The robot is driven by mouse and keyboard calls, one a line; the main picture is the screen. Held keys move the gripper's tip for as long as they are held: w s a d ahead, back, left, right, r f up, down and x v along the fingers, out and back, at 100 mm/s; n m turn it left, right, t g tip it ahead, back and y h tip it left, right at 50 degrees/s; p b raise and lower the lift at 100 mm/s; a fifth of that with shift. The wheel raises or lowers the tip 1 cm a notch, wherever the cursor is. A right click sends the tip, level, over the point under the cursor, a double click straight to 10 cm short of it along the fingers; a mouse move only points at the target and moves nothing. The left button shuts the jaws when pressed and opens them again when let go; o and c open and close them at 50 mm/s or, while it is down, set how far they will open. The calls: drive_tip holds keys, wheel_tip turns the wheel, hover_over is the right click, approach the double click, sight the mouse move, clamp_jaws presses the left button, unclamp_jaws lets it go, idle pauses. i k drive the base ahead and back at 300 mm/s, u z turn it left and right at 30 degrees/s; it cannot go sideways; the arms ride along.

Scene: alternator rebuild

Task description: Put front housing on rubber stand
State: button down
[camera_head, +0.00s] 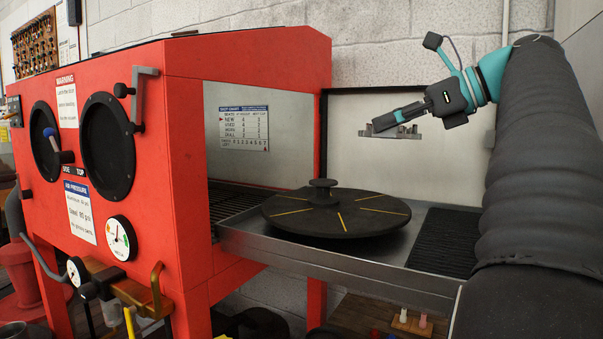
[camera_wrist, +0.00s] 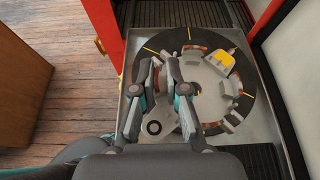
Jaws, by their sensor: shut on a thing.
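The front housing (camera_head: 392,132) is a grey, thin, jagged-edged metal part. My gripper (camera_head: 388,122) is shut on it and holds it roughly level in the air. In the wrist view, the housing (camera_wrist: 205,75) shows as a round grey piece between and right of the fingers (camera_wrist: 166,65). A small black spool-shaped stand (camera_head: 322,193), which I take as the rubber stand, rises from the middle of the black turntable (camera_head: 360,219). In the head view the housing is above and to the right of the stand, clearly apart from it.
The turntable, marked with yellow lines, sits on a metal tray (camera_head: 300,249) outside a red blast cabinet (camera_head: 185,150). The cabinet's side opening is left of the turntable. A pale panel (camera_head: 345,135) stands behind. A black grate (camera_head: 444,240) lies right. The air over the stand is clear.

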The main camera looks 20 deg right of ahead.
sight(323, 181)
drive_tip(key=u, duration=0.05)
drive_tip(key=k, duration=1.3)
drive_tip(key=z, duration=0.05)
